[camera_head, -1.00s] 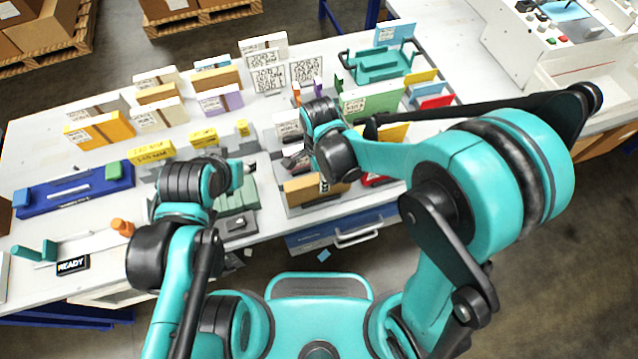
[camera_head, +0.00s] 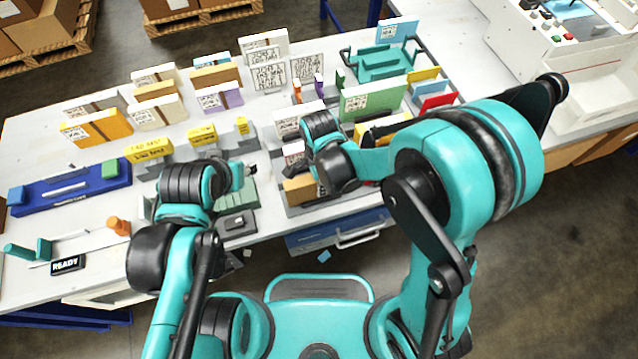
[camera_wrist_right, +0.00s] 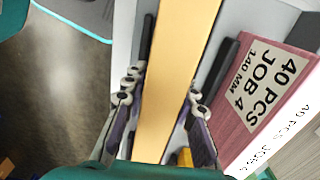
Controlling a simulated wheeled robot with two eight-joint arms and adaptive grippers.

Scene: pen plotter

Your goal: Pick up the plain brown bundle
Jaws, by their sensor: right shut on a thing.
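The plain brown bundle (camera_head: 298,189) stands in a grey holder at the front edge of the table, partly covered by my right wrist in the head view. In the right wrist view the bundle (camera_wrist_right: 178,70) is a smooth tan slab running between the two fingers. My right gripper (camera_wrist_right: 163,92) is shut on it, one finger on each side. I cannot tell whether the bundle is clear of its holder. My left gripper (camera_head: 248,171) hangs over the table to the left, apart from the bundle; its jaws are too small to read.
A dark red bundle labelled "40 PCS JOB 4" (camera_wrist_right: 268,95) stands close on the right in the right wrist view. A green bundle (camera_head: 375,101) stands behind my right wrist. A blue drawer (camera_head: 310,241) lies below the table edge. Several labelled bundles fill the back left.

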